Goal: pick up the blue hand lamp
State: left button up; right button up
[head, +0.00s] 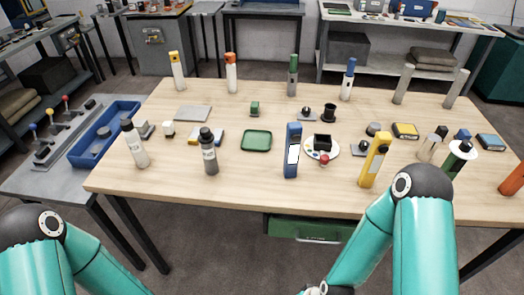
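A blue hand lamp (292,165) with a white front panel stands upright near the front middle of the wooden table (245,195). A similar yellow lamp (373,165) stands to its right, and an orange one (513,180) is cut off at the right edge. My teal left arm shows at the lower left, with its gripper out of the frame. My teal right arm bends at the lower right, and its lower end leaves the frame at the bottom middle. No gripper fingers show, and nothing touches the blue lamp.
A plate (334,149) with small items lies just right of the blue lamp. A green tray (256,141) and a dark grey bottle (209,156) are to its left. Several bottles line the back edge. The table front between the bottle and the lamp is clear.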

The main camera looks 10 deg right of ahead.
aim_at(293, 150)
jog(key=z, duration=1.35)
jog(key=i, duration=0.1)
jog(key=u, duration=2.45)
jog(key=k, duration=1.4)
jog(key=z, duration=0.45)
jog(key=i, duration=1)
jog(key=z, duration=0.1)
